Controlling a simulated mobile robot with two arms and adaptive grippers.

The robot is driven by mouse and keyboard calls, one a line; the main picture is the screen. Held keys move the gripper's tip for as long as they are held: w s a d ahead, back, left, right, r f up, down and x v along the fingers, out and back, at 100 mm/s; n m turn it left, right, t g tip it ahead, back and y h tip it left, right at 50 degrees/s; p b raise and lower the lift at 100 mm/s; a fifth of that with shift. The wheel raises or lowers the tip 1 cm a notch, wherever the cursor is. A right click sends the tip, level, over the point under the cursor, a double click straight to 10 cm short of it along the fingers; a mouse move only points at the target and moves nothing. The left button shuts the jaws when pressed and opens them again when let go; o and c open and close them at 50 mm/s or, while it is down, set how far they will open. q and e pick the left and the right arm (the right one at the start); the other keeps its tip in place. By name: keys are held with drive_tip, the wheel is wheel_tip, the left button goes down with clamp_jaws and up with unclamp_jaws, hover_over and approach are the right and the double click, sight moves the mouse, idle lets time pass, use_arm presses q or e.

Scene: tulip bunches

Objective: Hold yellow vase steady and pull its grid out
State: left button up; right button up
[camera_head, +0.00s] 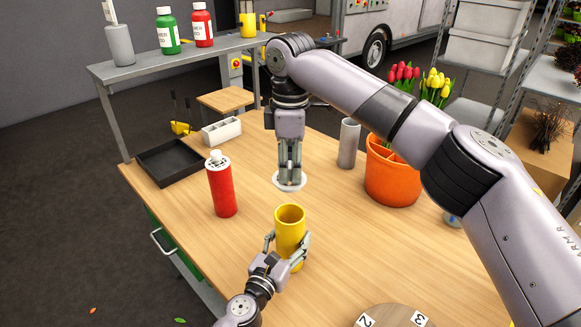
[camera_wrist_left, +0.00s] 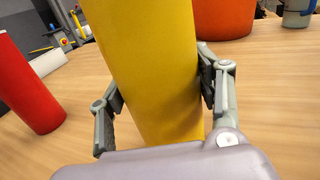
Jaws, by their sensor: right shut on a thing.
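The yellow vase (camera_head: 290,238) stands upright on the wooden table, with its open top showing. It fills the middle of the left wrist view (camera_wrist_left: 150,70). My left gripper (camera_head: 287,252) has its fingers on both sides of the vase, against its wall; in the left wrist view its pads (camera_wrist_left: 160,95) flank the vase closely. My right gripper (camera_head: 290,178) points down above and behind the vase. It is shut on the grid (camera_head: 290,187), a flat white disc, held level and clear of the vase's rim.
An orange pot (camera_head: 392,180) with tulips and a grey cylinder (camera_head: 348,145) stand to the right. A black tray (camera_head: 173,163) and a white divided box (camera_head: 221,131) lie at the back left. A round numbered board (camera_head: 388,318) is at the front.

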use_arm(q)
drive_tip(key=o, duration=0.4)
